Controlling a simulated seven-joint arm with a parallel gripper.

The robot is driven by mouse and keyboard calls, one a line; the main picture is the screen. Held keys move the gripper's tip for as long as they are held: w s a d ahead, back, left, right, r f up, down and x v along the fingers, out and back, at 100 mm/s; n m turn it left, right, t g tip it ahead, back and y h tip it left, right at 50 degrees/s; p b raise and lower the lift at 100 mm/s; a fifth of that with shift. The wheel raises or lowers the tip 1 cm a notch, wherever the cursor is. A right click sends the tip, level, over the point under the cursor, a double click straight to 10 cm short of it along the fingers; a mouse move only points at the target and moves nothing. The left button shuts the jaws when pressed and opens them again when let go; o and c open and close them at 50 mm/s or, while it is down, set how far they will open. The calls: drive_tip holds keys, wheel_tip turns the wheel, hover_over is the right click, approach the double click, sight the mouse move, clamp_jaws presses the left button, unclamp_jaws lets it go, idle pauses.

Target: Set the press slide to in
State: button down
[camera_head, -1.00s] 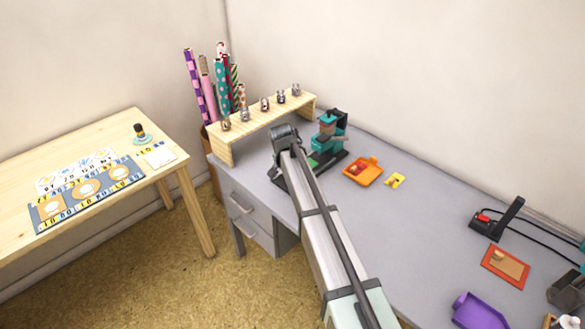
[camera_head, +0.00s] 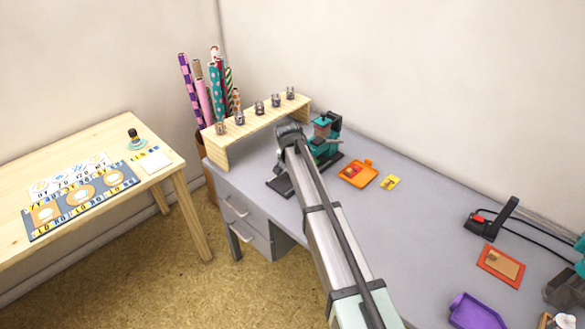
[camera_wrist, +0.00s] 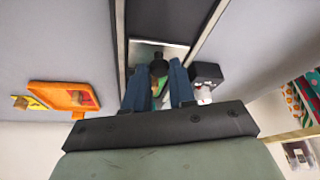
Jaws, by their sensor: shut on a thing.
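The teal press (camera_head: 326,133) stands on the grey desk by the wooden shelf, on a dark railed base (camera_head: 280,187). In the wrist view the press slide (camera_wrist: 172,49) is a grey plate between two dark rails, with a round black knob (camera_wrist: 158,67). My gripper (camera_wrist: 160,78) has its two blue fingers on either side of this knob and is shut on it. In the head view my gripper's wrist end (camera_head: 289,134) is just left of the press, and my arm hides the fingers and most of the slide.
The wooden shelf (camera_head: 262,122) with several small stamps stands behind. The middle of the desk (camera_head: 410,230) is clear.

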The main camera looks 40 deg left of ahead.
drive_tip(key=shift+w, duration=0.3)
drive_tip(key=c, duration=0.9)
unclamp_jaws()
drive_tip(key=shift+c, duration=0.2)
drive_tip(key=shift+s+r, duration=0.1)
drive_tip(key=shift+s, duration=0.05)
drive_tip(key=v, duration=1.3)
drive_tip(key=shift+r, duration=0.3)
drive_tip(key=shift+s, duration=0.15)
